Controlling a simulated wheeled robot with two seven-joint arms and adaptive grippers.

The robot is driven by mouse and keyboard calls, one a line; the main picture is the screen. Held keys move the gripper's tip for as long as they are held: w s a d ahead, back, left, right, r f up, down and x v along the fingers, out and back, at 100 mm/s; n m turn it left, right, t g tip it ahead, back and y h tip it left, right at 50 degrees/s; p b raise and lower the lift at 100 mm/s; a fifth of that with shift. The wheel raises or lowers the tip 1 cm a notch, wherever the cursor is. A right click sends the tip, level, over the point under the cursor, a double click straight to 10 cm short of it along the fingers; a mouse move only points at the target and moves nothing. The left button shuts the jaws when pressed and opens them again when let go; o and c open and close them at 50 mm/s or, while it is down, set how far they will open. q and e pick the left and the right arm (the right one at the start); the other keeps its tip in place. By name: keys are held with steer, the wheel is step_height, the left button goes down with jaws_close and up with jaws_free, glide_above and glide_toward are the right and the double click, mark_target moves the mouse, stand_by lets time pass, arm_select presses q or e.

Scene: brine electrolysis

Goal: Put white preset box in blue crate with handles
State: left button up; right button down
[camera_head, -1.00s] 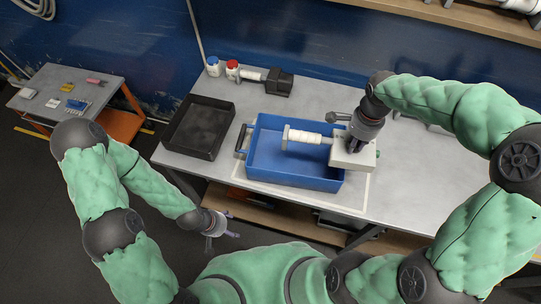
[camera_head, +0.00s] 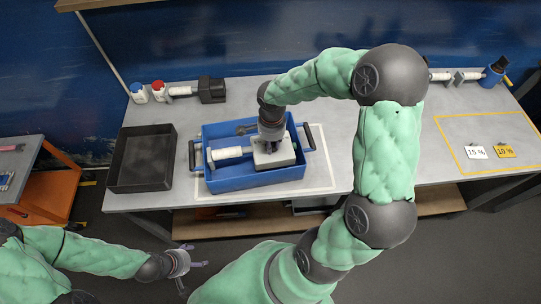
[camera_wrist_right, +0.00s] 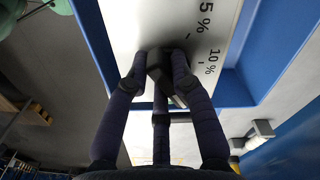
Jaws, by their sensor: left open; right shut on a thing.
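The white preset box (camera_head: 283,157) is a pale block with a white cylinder (camera_head: 228,153) sticking out to its left. It is within the outline of the blue crate (camera_head: 255,181), whose dark handles (camera_head: 309,137) are at both ends. I cannot tell whether the box touches the crate floor. My right gripper (camera_head: 269,143) is above the box, shut on its dark knob. The right wrist view shows the fingers (camera_wrist_right: 160,75) around this knob, percent marks on the box's white face (camera_wrist_right: 205,25) and blue crate walls. My left gripper (camera_head: 190,264) is open and empty, in front of the table.
A black tray (camera_head: 142,160) stands left of the crate. Behind are a blue-capped bottle (camera_head: 138,93), a red-capped bottle (camera_head: 158,91) and a dark device (camera_head: 211,89). At right, a yellow outline (camera_head: 470,118) surrounds two percent cards.

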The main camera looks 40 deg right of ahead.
mark_target(272, 155)
steer(key=shift+d+f+b, duration=0.1)
steer(key=shift+f+b, duration=0.55)
steer(key=shift+f, duration=2.55)
steer(key=shift+r, duration=0.1)
steer(key=c, duration=1.1)
jaws_free()
steer(key=shift+o, duration=0.2)
steer(key=shift+r, duration=0.1)
step_height(272, 155, up, 12)
steer(key=p, duration=0.3)
